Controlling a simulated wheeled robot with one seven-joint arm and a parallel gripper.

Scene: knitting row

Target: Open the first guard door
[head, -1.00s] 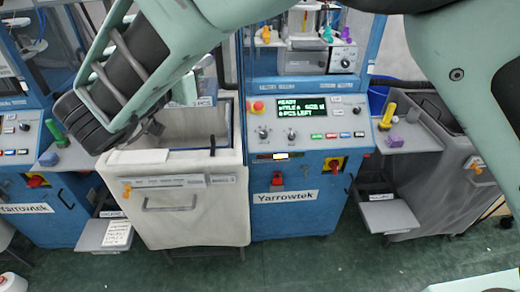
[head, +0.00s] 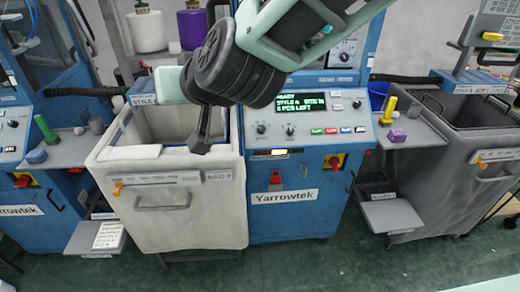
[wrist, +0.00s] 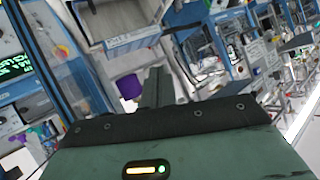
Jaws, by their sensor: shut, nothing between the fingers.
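The middle blue knitting machine (head: 292,212) has a Yarrowtek label and a lit green READY display. My gripper (head: 202,145) is shut and empty, pointing down over the white bin at this machine's left. It touches nothing that I can make out. My arm covers most of the machine's upper front in the head view, so I cannot make out a guard door or its handle there. In the wrist view the shut fingers of my gripper (wrist: 157,88) show, and a blue machine frame (wrist: 75,62) stands at the left beside the display. Whether it bears the door is unclear.
The white bin (head: 190,218) stands directly left of the machine panel. A grey bin (head: 455,175) and a small shelf (head: 392,216) stand at the right. White and purple yarn cones (head: 147,31) sit at the back left. Green floor (head: 330,262) is open in front.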

